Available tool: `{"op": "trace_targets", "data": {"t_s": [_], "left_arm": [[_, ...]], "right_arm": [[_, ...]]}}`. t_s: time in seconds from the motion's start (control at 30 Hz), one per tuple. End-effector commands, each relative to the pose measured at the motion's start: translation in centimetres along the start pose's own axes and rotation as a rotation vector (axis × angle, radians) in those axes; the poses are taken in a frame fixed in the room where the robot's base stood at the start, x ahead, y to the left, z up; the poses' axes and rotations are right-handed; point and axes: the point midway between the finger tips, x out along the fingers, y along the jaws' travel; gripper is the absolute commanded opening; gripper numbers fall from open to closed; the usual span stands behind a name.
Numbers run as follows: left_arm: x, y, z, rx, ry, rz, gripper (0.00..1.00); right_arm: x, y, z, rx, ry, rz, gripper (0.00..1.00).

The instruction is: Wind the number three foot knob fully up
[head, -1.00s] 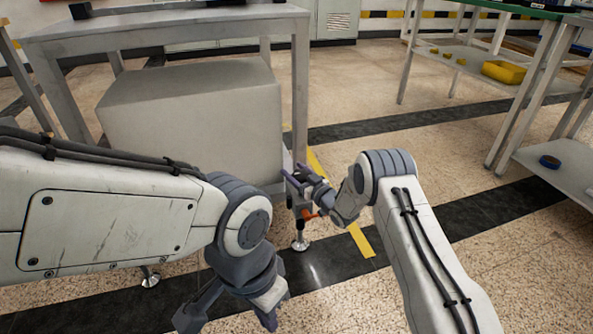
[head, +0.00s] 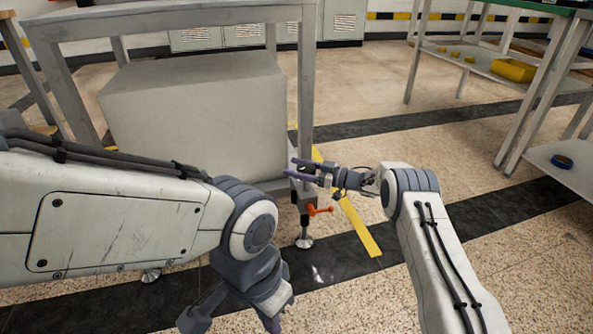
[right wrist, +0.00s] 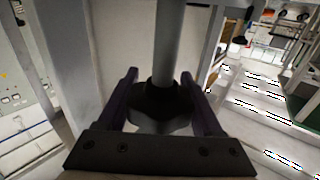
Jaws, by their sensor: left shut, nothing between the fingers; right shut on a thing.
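The dark lobed foot knob (right wrist: 160,106) sits around a grey post in the right wrist view, between the two purple fingers of my right gripper (right wrist: 165,100). The same gripper (head: 304,171) in the head view reaches in from the right at the table's near right leg, shut on the knob, which is largely hidden there. Below it are an orange lever (head: 319,210) and a round metal foot (head: 304,242) on the floor. No number shows on the knob. My left gripper (head: 238,315) is low at the bottom edge, partly cut off, shut and empty, away from the foot.
A large grey block (head: 195,120) stands under the grey table (head: 170,20) just left of the leg. A yellow floor strip (head: 360,225) lies to the right. Shelved benches (head: 570,160) stand far right. The floor between is clear.

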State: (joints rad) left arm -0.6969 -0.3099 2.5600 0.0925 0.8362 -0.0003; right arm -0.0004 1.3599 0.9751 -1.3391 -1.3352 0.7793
Motion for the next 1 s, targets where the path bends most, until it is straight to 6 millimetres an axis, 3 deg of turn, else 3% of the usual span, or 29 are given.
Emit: {"op": "trace_targets", "data": {"t_s": [0.4, 0.43, 0.5, 0.83, 1.0], "left_arm": [[0.1, 0.0, 0.0, 0.0, 0.0, 0.0, 0.0], [0.1, 0.0, 0.0, 0.0, 0.0, 0.0, 0.0], [0.1, 0.0, 0.0, 0.0, 0.0, 0.0, 0.0], [-0.1, 0.0, 0.0, 0.0, 0.0, 0.0, 0.0], [-1.6, 0.1, -0.1, 0.0, 0.0, 0.0, 0.0]], "right_arm": [[-0.1, -0.1, 0.1, 0.003, -0.001, -0.008, 0.12], [-0.1, -0.1, 0.1, 0.003, -0.001, -0.008, 0.75], [0.0, -0.1, 0.1, 0.002, -0.001, -0.008, 0.97], [-0.1, -0.1, -0.1, 0.001, 0.0, -0.007, 0.97], [-2.0, 0.0, -0.4, 0.003, -0.001, -0.004, 0.97]]}}
